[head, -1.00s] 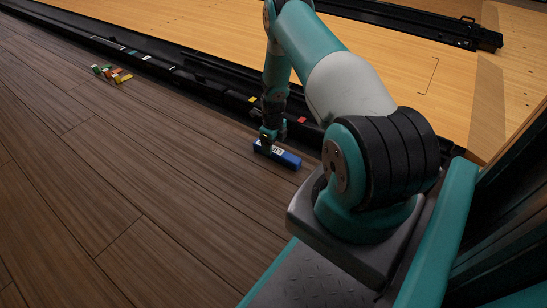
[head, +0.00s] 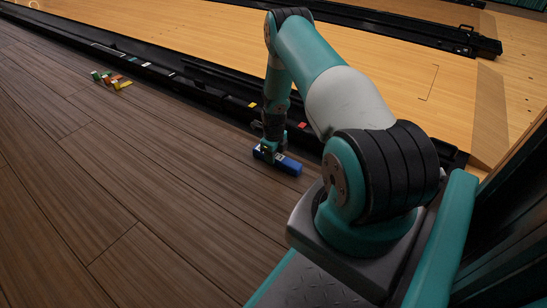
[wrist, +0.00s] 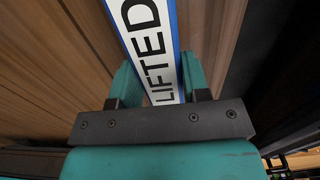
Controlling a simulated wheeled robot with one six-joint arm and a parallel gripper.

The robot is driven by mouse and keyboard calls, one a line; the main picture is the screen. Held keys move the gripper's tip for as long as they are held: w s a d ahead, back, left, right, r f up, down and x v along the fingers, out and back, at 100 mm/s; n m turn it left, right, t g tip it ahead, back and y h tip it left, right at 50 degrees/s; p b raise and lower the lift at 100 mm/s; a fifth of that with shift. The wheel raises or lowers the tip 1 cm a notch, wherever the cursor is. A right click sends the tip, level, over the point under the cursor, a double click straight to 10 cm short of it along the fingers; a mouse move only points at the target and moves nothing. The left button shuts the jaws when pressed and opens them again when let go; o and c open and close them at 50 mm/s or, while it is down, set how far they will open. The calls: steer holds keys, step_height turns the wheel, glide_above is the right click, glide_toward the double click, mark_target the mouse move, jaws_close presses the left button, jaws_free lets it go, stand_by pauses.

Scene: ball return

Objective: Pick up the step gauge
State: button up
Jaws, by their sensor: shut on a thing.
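The step gauge (head: 288,167) is a long blue block with a white label, beside the black gutter edge in the head view. My gripper (head: 267,154) points down at its left part and covers some of the label. In the wrist view the gauge (wrist: 146,42) runs between the two teal fingers, and its label reads "LIFTED". My gripper (wrist: 158,80) is shut on it. I cannot tell whether the gauge touches the floor or is just above it.
Several small coloured blocks (head: 112,80) lie on the wood floor at the far left. A black gutter (head: 205,92) with coloured marks runs along the pale lane (head: 190,28). The floor left of the gauge is clear.

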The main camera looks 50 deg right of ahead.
step_height(320, 180, up, 20)
steer(key=p, duration=1.2)
steer(key=w+a+r+n+p, duration=0.3)
steer(key=a+r+n+p, duration=0.3)
steer(key=a+r+n, duration=0.95)
steer(key=w+a+r+n+p, duration=0.3)
steer(key=a+r+n+p, duration=0.35)
steer(key=a+n, duration=0.95)
steer(key=s+d+r+n+p, duration=0.1)
steer(key=s+r+p, duration=0.1)
steer(key=r+p, duration=0.9)
steer(key=s+d+r+n+p, duration=0.1)
steer(key=s+d+r+p, duration=0.1)
steer(key=r+p, duration=1)
steer(key=s+d+r+n+p, duration=0.1)
steer(key=s+r+p, duration=0.3)
steer(key=r+p, duration=0.7)
steer(key=p, duration=0.3)
steer(key=shift+s+d+r, duration=0.2)
steer(key=shift+s+d, duration=0.05)
steer(key=shift+f+n, duration=0.1)
steer(key=shift+n, duration=0.15)
